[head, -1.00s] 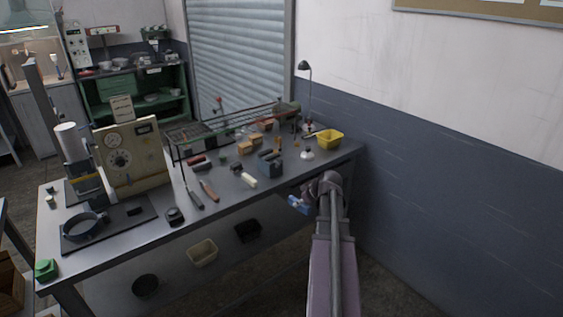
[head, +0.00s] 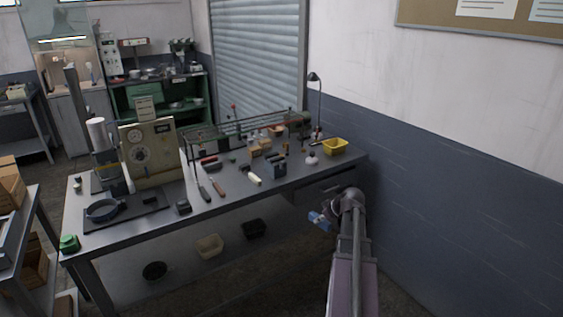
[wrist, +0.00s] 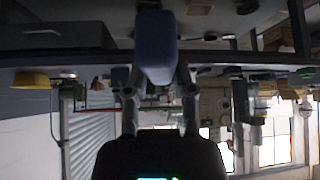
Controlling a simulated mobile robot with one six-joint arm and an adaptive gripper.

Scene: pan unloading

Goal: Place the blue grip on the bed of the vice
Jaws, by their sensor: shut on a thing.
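The blue grip (head: 318,218) is held at the end of my arm, off the right part of the workbench's front edge and apart from it. In the wrist view the blue grip (wrist: 157,45) is a smooth, rounded blue block between the two fingers. My gripper (head: 328,214) is shut on it; both fingers also show in the wrist view (wrist: 158,82). A small blue-grey block-like device, which looks like the vice (head: 279,168), stands on the bench near its front edge, up and left of my gripper. Its bed is too small to make out.
The workbench (head: 150,228) carries a dial panel, a black ring on a dark mat, several hand tools, a rack, a yellow bin (head: 334,147) and a lamp (head: 319,100). Black and cream bins (head: 209,246) sit below. A wall (head: 450,170) stands at right. The wrist picture is upside down.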

